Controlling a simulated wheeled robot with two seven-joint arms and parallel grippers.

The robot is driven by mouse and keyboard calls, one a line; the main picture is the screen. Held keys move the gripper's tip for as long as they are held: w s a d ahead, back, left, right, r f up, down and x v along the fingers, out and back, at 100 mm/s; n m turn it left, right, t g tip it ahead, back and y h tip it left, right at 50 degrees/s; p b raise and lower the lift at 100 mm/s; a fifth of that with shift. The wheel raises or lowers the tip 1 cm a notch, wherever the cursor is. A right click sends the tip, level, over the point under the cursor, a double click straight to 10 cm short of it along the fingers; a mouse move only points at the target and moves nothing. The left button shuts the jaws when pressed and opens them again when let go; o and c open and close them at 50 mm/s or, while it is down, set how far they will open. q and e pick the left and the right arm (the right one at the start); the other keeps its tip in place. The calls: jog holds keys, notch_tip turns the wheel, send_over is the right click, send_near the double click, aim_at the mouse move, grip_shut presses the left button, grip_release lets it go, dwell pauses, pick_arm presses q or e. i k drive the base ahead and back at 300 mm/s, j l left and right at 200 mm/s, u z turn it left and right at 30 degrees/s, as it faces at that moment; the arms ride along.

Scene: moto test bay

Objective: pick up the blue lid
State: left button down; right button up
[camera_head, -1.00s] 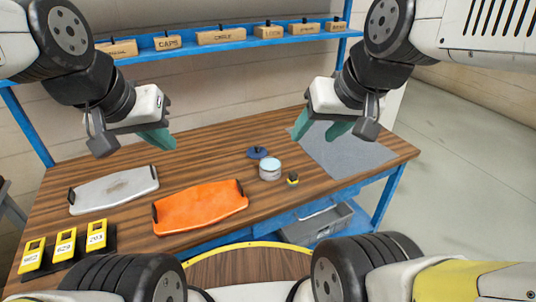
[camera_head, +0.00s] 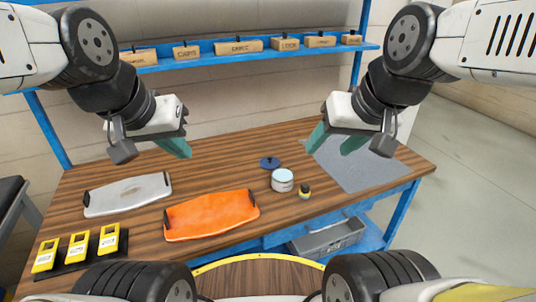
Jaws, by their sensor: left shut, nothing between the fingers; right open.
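The blue lid (camera_head: 269,162) is a small dark blue disc with a knob, lying flat on the wooden table behind a white can (camera_head: 282,181). My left gripper (camera_head: 176,148) is shut and empty, above the table to the left of the lid. My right gripper (camera_head: 332,142) is open and empty, above the grey mat to the right of the lid. Neither gripper touches the lid.
An orange tray (camera_head: 211,217) and a grey tray (camera_head: 128,196) lie on the left half of the table (camera_head: 225,170). A small yellow-and-black item (camera_head: 305,191) stands beside the can. Yellow devices (camera_head: 78,246) sit front left. A grey mat (camera_head: 372,172) lies right. A blue shelf (camera_head: 220,53) holds labelled boxes.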

aim_at(269, 162)
jog(key=i+l+u, duration=0.45)
jog(key=l+u, duration=0.2)
jog(key=l, duration=0.15)
